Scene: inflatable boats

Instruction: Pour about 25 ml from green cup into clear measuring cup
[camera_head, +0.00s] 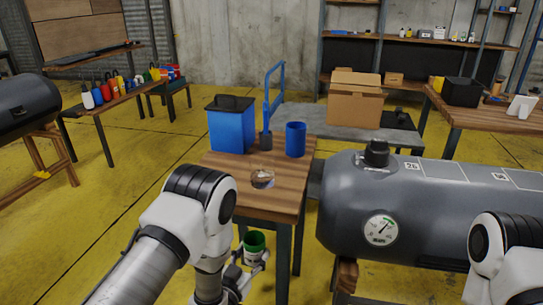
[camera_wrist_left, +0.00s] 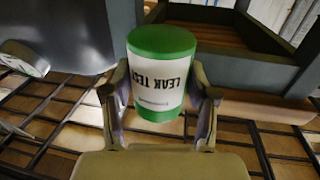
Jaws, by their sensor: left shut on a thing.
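The green cup (camera_head: 254,241) has a white band. In the left wrist view the cup (camera_wrist_left: 161,42) shows a label reading "LEAK TEST", upside down in that picture. My left gripper (camera_head: 250,263) is shut on the cup, with one finger on each side of it. It holds the cup low, in front of the wooden table's near edge and below its top. The cup looks about upright; its contents cannot be made out. The clear measuring cup (camera_head: 262,179) stands on the table near its front. My right gripper is out of view; only part of that arm shows at lower right.
The wooden table (camera_head: 225,190) also holds a blue bin (camera_head: 231,130) with a black top, a blue cup (camera_head: 295,139) and a blue-handled tool (camera_head: 267,110) at the back. A large grey tank (camera_head: 440,205) with a gauge lies close to the table's right.

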